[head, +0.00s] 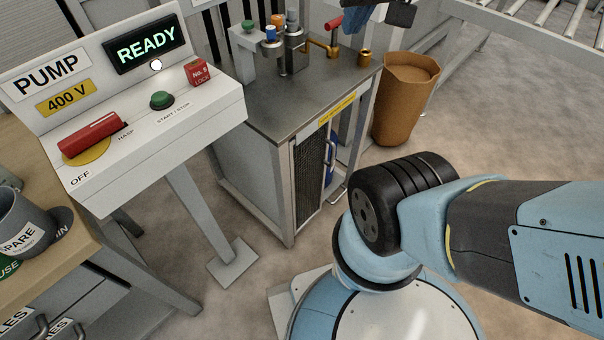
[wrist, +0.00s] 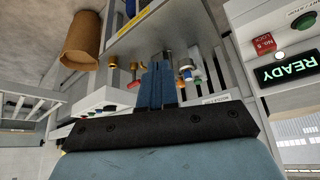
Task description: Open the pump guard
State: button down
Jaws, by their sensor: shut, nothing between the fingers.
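The pump cabinet (head: 262,122) stands in the middle of the head view, under a grey top. Its front has a dark mesh guard panel (head: 308,172) beneath a yellow label (head: 338,109), with a bar handle (head: 337,190) at the right. Something blue shows beside the mesh. I cannot tell whether the guard is fully closed. My gripper (head: 352,22) is at the top edge of the head view, above the far right of the cabinet top and clear of the handle. Its blue fingers (wrist: 157,82) are together and empty in the wrist view.
A control panel with a READY display (head: 147,50), red lever (head: 90,135) and green button (head: 161,100) stands left. Valves and fittings (head: 290,45) crowd the cabinet top. A brown bin (head: 402,105) stands behind right. Floor before the cabinet front is partly covered by my arm.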

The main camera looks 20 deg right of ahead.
aim_at(326, 164)
jog(key=z, duration=1.2)
jog(key=k, duration=1.35)
jog(key=u, duration=0.95)
jog(key=i, duration=1.05)
jog(key=z, duration=0.05)
